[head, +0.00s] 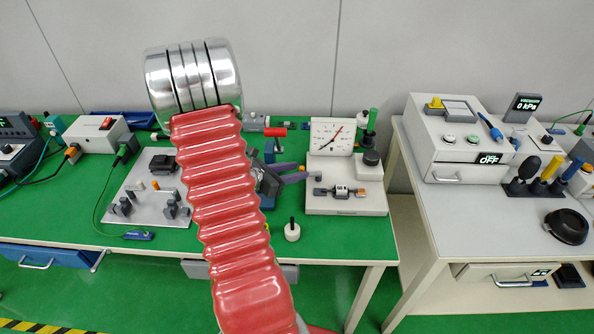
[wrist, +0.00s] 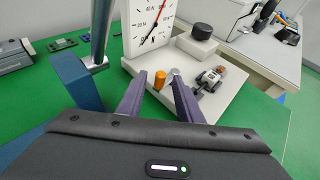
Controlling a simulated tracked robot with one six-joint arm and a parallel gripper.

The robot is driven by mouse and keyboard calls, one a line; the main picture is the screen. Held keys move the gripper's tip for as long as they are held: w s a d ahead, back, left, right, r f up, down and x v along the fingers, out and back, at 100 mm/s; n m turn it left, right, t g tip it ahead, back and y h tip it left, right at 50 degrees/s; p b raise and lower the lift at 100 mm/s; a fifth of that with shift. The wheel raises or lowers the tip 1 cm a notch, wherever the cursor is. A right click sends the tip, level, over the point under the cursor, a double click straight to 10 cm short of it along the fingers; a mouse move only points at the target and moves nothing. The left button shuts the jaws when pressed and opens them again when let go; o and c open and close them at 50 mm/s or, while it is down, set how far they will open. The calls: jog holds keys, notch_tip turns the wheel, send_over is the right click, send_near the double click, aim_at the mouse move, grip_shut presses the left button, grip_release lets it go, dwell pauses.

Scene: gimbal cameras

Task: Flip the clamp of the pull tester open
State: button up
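The pull tester (head: 328,165) is a white base with an upright dial, right of my gripper in the head view. Its dial (wrist: 148,22) is marked in N in the wrist view. My gripper (head: 303,172) is open, its two dark purple fingers pointing at the tester. In the wrist view my gripper (wrist: 158,78) has an orange cylinder (wrist: 160,82) showing between its fingers; whether they touch it I cannot tell. A small grey metal part (wrist: 172,76), possibly the clamp, is partly hidden by the right fingertip. A small fixture (wrist: 210,79) sits farther right on the base.
A blue stand (wrist: 70,82) with a metal column is close left of the fingers. A black knob (wrist: 202,31) stands on the tester's base. A white knob (head: 292,232) is near the green bench's front. A second bench with a vacuum unit (head: 460,135) is at right.

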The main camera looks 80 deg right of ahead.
jog(key=shift+s+d+f, duration=0.2)
jog(key=shift+s+d, duration=0.1)
jog(key=shift+d, duration=0.15)
jog(key=shift+c, duration=0.6)
grip_shut()
